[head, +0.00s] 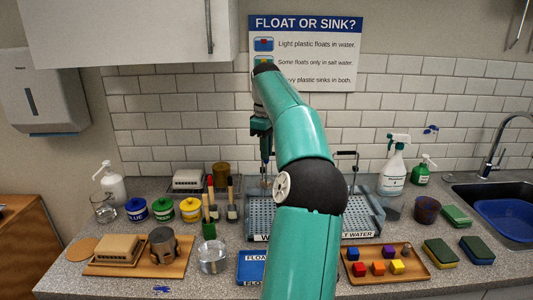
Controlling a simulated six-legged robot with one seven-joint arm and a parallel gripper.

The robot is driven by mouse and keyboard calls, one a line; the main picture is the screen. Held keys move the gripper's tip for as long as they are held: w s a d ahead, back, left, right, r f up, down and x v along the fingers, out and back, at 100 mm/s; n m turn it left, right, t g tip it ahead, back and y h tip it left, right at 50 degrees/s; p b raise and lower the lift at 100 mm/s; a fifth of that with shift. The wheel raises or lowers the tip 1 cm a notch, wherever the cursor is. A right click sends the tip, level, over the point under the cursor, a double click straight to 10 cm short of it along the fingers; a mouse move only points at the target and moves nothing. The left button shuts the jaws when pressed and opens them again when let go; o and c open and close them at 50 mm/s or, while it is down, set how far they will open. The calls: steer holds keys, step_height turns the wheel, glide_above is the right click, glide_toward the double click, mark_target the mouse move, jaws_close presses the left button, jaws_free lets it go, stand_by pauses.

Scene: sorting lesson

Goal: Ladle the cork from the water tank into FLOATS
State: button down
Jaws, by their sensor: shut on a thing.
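My gripper (264,143) is above the left tank, partly hidden by my teal arm. It is shut on the upright handle of what looks like a ladle (266,166), whose lower end goes down toward the tank. The water tank (259,224) is a perforated grey tray-like bin, its label partly covered by my arm. A second tank labelled salt water (372,222) stands to its right. The blue FLOATS tray (251,268) lies in front of the left tank, its right part hidden by my arm. I cannot make out the cork; the ladle's bowl is not clear either.
A glass bowl of water (212,257) stands left of the FLOATS tray. Brushes and paint pots (190,209) are left of the tank. A wooden tray of coloured blocks (387,266) is front right, with sponges (440,252) beyond it. A wooden board (137,265) is front left.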

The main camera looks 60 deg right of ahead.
steer(key=shift+r, duration=3.25)
stand_by(0.5)
